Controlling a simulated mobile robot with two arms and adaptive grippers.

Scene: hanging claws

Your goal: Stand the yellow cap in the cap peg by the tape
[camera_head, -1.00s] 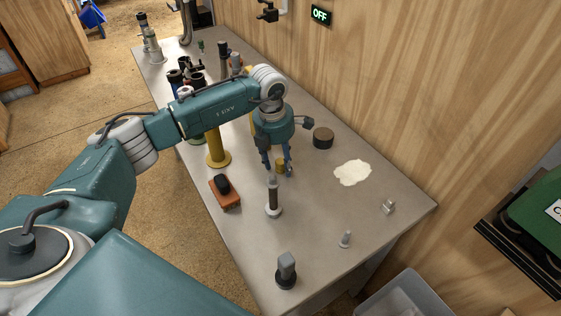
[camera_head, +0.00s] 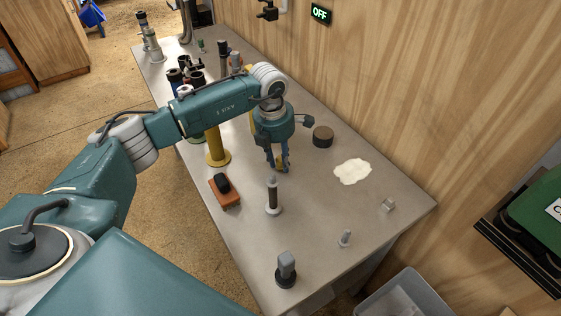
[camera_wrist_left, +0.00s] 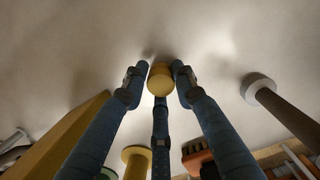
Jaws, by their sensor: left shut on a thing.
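The yellow cap (camera_head: 281,167) is a small cylinder at the middle of the workbench. My left gripper (camera_head: 279,165) reaches down over it from the left, with its blue fingers shut around it. In the left wrist view the cap (camera_wrist_left: 160,80) sits between the fingertips of the gripper (camera_wrist_left: 160,88). I cannot tell whether the cap still touches the bench. A dark brown roll (camera_head: 323,137), which looks like the tape, lies right of the gripper. I cannot make out for sure which post is the cap peg.
A dark post with a pale base (camera_head: 273,197) stands just in front of the gripper. A red-orange block with a black top (camera_head: 224,191) and a yellow spool (camera_head: 218,155) stand to the left. A white patch (camera_head: 352,172) lies to the right. Several items crowd the far end.

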